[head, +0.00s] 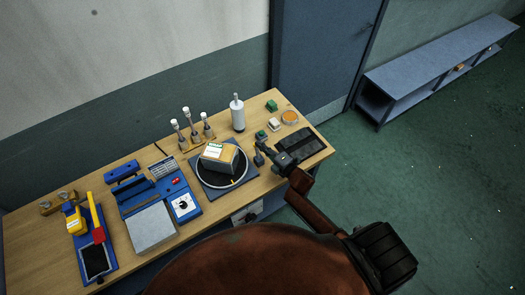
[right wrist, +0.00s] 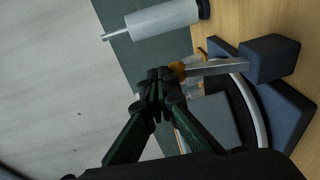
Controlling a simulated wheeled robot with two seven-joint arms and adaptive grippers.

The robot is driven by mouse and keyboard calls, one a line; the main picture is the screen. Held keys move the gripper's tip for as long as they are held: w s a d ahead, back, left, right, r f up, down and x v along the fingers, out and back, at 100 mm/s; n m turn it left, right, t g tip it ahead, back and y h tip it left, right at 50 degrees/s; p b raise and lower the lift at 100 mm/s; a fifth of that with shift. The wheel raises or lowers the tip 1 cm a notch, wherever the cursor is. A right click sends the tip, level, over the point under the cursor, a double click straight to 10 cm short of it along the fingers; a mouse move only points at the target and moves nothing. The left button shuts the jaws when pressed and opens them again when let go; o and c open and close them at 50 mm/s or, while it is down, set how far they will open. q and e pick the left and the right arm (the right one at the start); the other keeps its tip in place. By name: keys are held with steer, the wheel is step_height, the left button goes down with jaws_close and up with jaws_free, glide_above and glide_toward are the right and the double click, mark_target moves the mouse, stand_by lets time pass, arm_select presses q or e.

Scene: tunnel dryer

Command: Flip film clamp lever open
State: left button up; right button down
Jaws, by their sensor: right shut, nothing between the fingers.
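In the right wrist view, a film clamp shows as a dark blue block (right wrist: 268,57) with a grey metal bar (right wrist: 215,68) reaching left to an orange tip (right wrist: 178,69). The tip is close beside my right gripper's fingers (right wrist: 158,88); I cannot tell whether they touch. My right gripper (head: 264,149) is shut and empty, at the right side of the round turntable (head: 251,166) in the head view. The turntable carries a tan box (head: 222,160) with a white and green label. My arm and gripper partly cover the clamp area. My left gripper is not in view.
A white film roll (head: 237,115) stands upright behind the turntable. Several white-capped bottles stand to its left. A dark tray (head: 300,146) lies at the right.

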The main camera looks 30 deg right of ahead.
steer(key=shift+b+x, duration=0.4)
steer(key=shift+x, duration=0.55)
steer(key=shift+w+d, duration=0.1)
steer(key=shift+w, duration=0.05)
steer(key=s+d+r+p, duration=0.1)
steer(key=s+d+r, duration=0.2)
steer(key=s+r, duration=0.5)
steer(key=s, duration=0.2)
steer(key=shift+s+r, duration=0.25)
steer(key=shift+s, duration=0.05)
steer(key=shift+d, duration=0.2)
